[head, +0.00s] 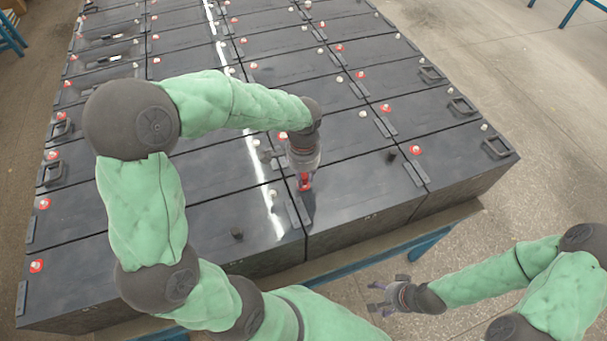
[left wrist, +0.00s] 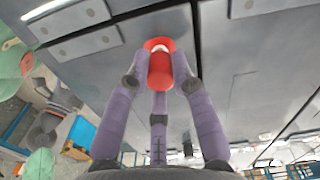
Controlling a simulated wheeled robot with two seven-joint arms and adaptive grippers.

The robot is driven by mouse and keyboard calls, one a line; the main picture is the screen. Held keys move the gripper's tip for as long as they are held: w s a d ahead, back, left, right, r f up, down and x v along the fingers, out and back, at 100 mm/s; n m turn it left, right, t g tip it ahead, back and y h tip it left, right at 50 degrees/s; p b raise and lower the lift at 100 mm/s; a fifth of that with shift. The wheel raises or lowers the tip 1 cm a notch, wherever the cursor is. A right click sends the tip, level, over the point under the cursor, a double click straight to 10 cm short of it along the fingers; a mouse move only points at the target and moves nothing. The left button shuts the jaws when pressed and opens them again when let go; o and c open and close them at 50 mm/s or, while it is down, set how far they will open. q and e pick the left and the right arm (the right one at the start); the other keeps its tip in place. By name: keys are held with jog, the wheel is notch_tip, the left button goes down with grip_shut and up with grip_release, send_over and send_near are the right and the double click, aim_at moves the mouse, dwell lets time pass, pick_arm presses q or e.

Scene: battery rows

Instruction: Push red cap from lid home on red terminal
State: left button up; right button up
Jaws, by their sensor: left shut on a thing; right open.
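My left gripper (head: 304,184) is shut on a red cap (head: 304,180) over the front row of batteries. In the left wrist view the fingers (left wrist: 160,84) pinch the red cap (left wrist: 160,72). Just beyond the cap a red ring with a pale post, the red terminal (left wrist: 160,45), shows on the dark battery lid. The cap lines up closely with it and partly covers it; I cannot tell whether they touch. In the head view the gripper hides this terminal. My right gripper (head: 381,301) is open and empty, off the front edge of the batteries.
Rows of black batteries (head: 345,222) fill the table, with pale posts and red-ringed terminals (head: 415,150). Small black caps (head: 237,234) stand on the front batteries. Black handles (head: 496,147) rise along the right side. The floor (head: 540,190) at right is clear.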

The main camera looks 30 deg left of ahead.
pick_arm(q)
jog(key=shift+f+b, duration=0.55)
jog(key=shift+f, duration=0.3)
dwell(1.2)
jog(key=o, duration=1.4)
jog(key=shift+o, duration=0.2)
jog(key=shift+r+p, duration=2.9)
jog(key=shift+r, duration=0.65)
